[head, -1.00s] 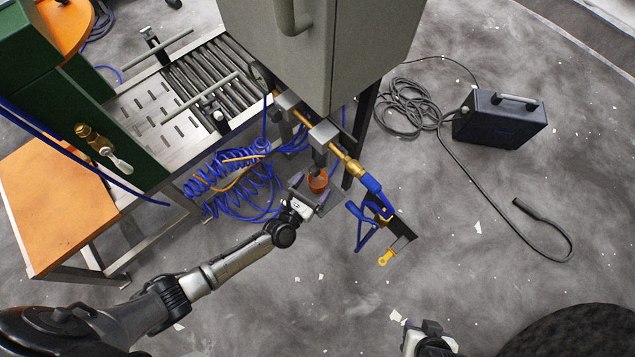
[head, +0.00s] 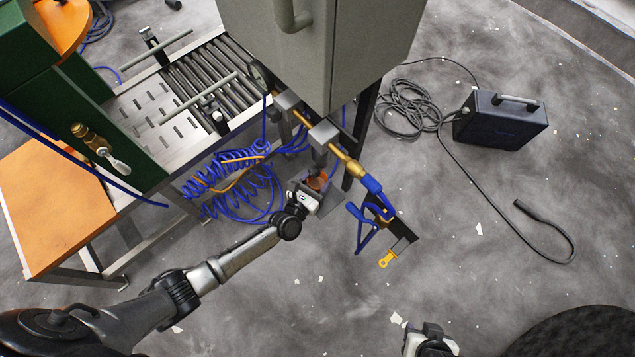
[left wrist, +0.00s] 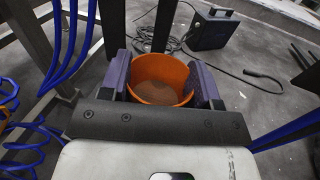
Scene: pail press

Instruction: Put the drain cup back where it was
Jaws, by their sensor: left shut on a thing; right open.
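The drain cup (head: 317,181) is a small orange cup under the brass pipe and grey fittings below the cabinet. My left gripper (head: 309,187) is shut on it. In the left wrist view the cup (left wrist: 158,93) is between the two dark finger pads of the left gripper (left wrist: 163,88), its open mouth visible and its inside brown. A grey plate (head: 330,203) shows beneath and beside the gripper; whether the cup touches it cannot be told. My right gripper (head: 430,335) is at the bottom edge, open and away from the cup.
A brass pipe with a blue-handled valve (head: 371,186) and a yellow tag (head: 388,259) hang just right of the cup. Coiled blue hoses (head: 232,180) lie to the left. A roller conveyor (head: 195,80) stands behind left. A dark box (head: 499,120) with cable sits on the floor at right.

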